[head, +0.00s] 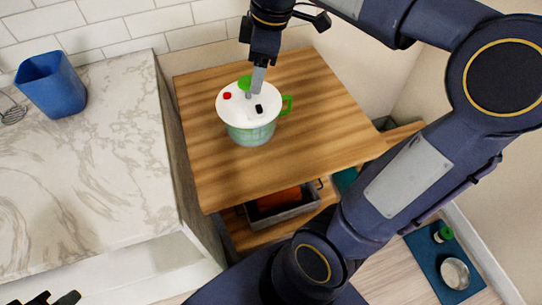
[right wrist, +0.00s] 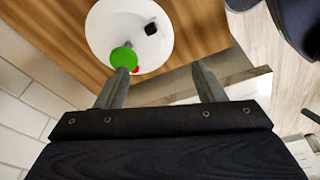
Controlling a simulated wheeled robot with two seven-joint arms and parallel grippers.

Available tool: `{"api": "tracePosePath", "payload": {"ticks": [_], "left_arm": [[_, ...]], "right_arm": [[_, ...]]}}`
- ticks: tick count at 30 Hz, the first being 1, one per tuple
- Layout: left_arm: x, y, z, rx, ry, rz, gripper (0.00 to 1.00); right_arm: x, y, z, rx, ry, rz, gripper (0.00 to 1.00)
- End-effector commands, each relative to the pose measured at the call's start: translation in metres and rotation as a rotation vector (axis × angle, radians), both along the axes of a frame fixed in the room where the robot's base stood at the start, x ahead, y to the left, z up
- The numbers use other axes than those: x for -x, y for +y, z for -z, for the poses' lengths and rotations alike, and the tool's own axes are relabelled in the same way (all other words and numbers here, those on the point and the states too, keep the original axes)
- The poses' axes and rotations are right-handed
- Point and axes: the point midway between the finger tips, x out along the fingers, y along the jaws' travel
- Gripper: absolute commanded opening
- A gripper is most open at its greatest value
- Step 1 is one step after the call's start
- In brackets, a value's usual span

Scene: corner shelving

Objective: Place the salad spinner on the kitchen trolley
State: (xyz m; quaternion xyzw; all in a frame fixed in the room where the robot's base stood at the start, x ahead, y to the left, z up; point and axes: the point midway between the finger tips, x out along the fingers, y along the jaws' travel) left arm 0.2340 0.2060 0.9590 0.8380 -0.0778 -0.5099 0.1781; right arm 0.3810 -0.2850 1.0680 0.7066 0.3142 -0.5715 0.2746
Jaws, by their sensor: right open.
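The salad spinner (head: 250,125) stands upright on the wooden top of the kitchen trolley (head: 310,145), towards its back left. It has a white lid, a green knob, a green side handle and a pale green see-through bowl. My right gripper (head: 258,86) is just above the lid, beside the knob. In the right wrist view my right gripper (right wrist: 165,68) is open. One finger overlaps the green knob (right wrist: 123,57) and the other is clear of the lid; I cannot tell whether the finger touches. My left gripper (head: 48,298) shows only partly at the bottom left edge, away from the spinner.
A marble counter (head: 100,150) with a blue container (head: 50,85) and a whisk (head: 12,113) adjoins the trolley on the left. A grey tray (head: 283,208) is on the lower shelf. A blue mat (head: 450,275) with small items lies at the right. The trolley top's front is clear.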

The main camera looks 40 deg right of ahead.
Motion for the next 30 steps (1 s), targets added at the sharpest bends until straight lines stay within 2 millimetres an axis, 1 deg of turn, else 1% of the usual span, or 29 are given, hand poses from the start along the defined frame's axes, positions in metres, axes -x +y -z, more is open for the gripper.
{"api": "tracePosePath", "payload": {"ticks": [1, 2, 3, 5, 6, 9, 12, 16, 19, 24, 27, 29, 30], "left_arm": [[0.000, 0.000, 0.000, 0.000, 0.000, 0.000, 0.00], [0.000, 0.000, 0.000, 0.000, 0.000, 0.000, 0.00], [0.000, 0.000, 0.000, 0.000, 0.000, 0.000, 0.00], [0.000, 0.000, 0.000, 0.000, 0.000, 0.000, 0.00], [0.000, 0.000, 0.000, 0.000, 0.000, 0.000, 0.00], [0.000, 0.000, 0.000, 0.000, 0.000, 0.000, 0.00], [0.000, 0.000, 0.000, 0.000, 0.000, 0.000, 0.00], [0.000, 0.000, 0.000, 0.000, 0.000, 0.000, 0.00], [0.000, 0.000, 0.000, 0.000, 0.000, 0.000, 0.00], [0.000, 0.000, 0.000, 0.000, 0.000, 0.000, 0.00], [0.000, 0.000, -0.003, 0.000, 0.000, 0.000, 0.00], [0.000, 0.000, -0.012, 0.000, 0.000, 0.000, 0.00], [0.000, 0.000, -0.020, 0.000, 0.000, 0.000, 0.00]], "right_arm": [[0.024, 0.006, 0.007, -0.049, -0.026, 0.102, 0.63], [0.036, 0.011, 0.013, -0.081, -0.039, 0.168, 0.63], [0.051, 0.018, 0.022, -0.127, -0.054, 0.259, 0.63], [0.073, 0.029, 0.035, -0.196, -0.073, 0.393, 0.63], [0.087, 0.037, 0.045, -0.242, -0.082, 0.479, 0.63], [0.114, 0.054, 0.069, -0.349, -0.093, 0.670, 0.63], [0.133, 0.067, 0.089, -0.432, -0.094, 0.815, 0.63], [0.145, 0.077, 0.105, -0.491, -0.089, 0.920, 0.63], [0.147, 0.079, 0.109, -0.507, -0.089, 0.948, 0.63], [0.147, 0.079, 0.109, -0.507, -0.087, 0.948, 0.63], [0.147, 0.079, 0.105, -0.506, -0.087, 0.947, 0.63], [0.147, 0.079, 0.096, -0.506, -0.087, 0.946, 0.63], [0.147, 0.079, 0.088, -0.506, -0.087, 0.946, 0.63]]}}
